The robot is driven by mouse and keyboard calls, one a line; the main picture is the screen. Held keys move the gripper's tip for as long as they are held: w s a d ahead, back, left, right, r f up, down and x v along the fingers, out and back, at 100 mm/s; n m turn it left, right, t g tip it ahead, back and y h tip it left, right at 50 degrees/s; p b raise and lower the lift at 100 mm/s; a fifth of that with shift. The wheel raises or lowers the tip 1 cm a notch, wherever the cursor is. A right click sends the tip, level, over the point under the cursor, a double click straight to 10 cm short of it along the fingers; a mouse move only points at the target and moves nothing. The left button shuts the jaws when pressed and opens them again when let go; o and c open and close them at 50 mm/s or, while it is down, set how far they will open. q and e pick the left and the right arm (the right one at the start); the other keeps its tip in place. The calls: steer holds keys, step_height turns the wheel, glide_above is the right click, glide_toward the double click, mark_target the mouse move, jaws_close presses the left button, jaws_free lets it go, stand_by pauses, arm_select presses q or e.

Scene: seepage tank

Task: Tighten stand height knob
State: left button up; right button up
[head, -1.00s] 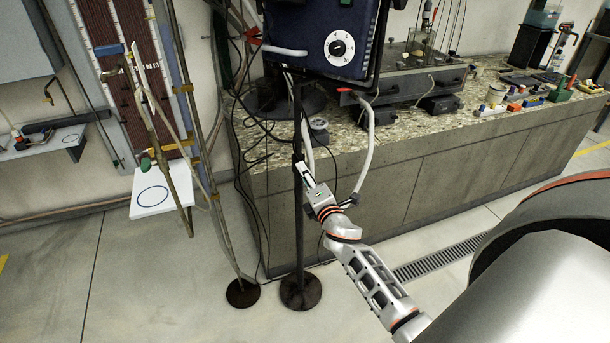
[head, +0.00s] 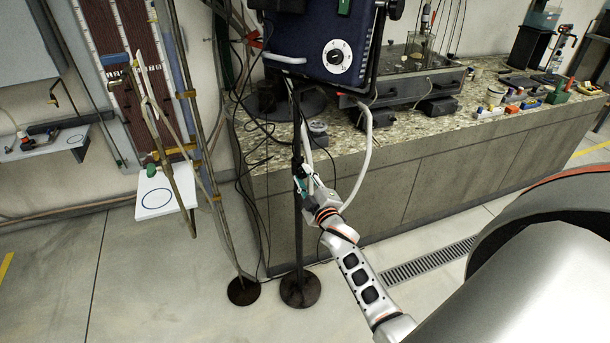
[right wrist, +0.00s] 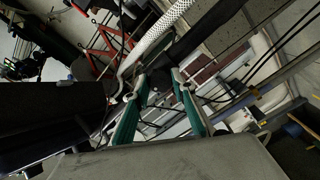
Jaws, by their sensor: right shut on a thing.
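The stand is a thin dark pole (head: 299,235) on a round dark base (head: 300,291), carrying a blue box with a white dial (head: 337,56). My right gripper (head: 301,178) is at the pole about midway up, at the height knob. The knob is too small and too hidden by the fingers to make out. In the right wrist view, the gripper's two teal fingers (right wrist: 159,83) point up at a dark shape. It is shut on the knob, though the contact itself is not clear. My left gripper is not in view.
A stone-topped bench (head: 400,125) stands close behind the pole. A pale hose (head: 366,165) hangs near my right gripper, and dark cables hang left of the pole. A second round base (head: 243,291) stands to the left. The floor in front is clear.

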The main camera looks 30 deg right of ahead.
steer(key=shift+r+m, duration=0.1)
steer(key=shift+m, duration=0.5)
steer(key=shift+m+p, duration=0.5)
steer(key=shift+m, duration=0.1)
steer(key=o, duration=1.1)
steer(key=v, duration=1.2)
